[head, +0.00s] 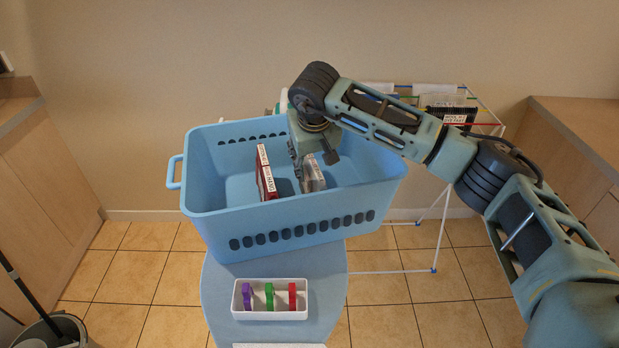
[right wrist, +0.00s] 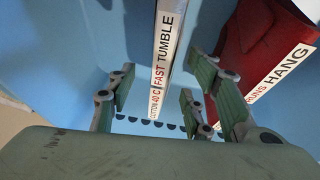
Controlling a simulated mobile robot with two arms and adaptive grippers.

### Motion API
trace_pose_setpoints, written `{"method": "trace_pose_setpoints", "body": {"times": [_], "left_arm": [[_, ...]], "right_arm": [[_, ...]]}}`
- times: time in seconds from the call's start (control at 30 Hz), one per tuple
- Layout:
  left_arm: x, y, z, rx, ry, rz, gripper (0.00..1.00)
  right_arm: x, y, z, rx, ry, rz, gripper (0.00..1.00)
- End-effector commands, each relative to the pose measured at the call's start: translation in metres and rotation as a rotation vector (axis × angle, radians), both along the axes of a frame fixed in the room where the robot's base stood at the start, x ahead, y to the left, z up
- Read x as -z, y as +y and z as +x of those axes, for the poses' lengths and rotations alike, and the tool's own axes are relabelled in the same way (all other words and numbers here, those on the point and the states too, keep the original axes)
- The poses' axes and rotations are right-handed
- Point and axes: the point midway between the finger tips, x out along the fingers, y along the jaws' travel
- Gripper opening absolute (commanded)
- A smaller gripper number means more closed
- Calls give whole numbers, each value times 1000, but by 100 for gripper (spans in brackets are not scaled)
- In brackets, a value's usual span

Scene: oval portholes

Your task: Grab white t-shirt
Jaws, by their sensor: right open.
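A pale whitish-grey folded item (head: 315,177), likely the white t-shirt, stands on edge in the blue basket (head: 215,217). In the right wrist view this item (right wrist: 166,55) carries a white label reading "COTTON 40 C FAST TUMBLE". My right gripper (head: 301,168) is lowered into the basket at this item and partly covers it. In the right wrist view the fingers of the gripper (right wrist: 161,88) are open, with the item's edge between them in the picture. I cannot tell if they touch it. My left gripper is not in view.
A red folded item (head: 264,175) with a "RUNS HANG" label stands just left in the basket; it also shows at right in the wrist view (right wrist: 248,42). A white tray (head: 237,304) with purple, green and red pieces sits in front. A drying rack (head: 440,225) stands behind right.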

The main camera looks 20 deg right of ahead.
Motion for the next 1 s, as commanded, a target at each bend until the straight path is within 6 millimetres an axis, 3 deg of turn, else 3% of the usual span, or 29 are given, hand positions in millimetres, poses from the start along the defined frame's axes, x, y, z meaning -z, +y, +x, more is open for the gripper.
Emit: {"method": "trace_pose_setpoints", "body": {"times": [0.5, 0.77, 1.0], "left_arm": [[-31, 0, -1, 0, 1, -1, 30], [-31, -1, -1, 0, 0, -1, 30], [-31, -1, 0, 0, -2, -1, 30]], "right_arm": [[60, -2, 13, 1, 2, 1, 46], [65, -3, 15, -1, -1, 1, 46], [64, -3, 15, 0, -1, 1, 28]]}}
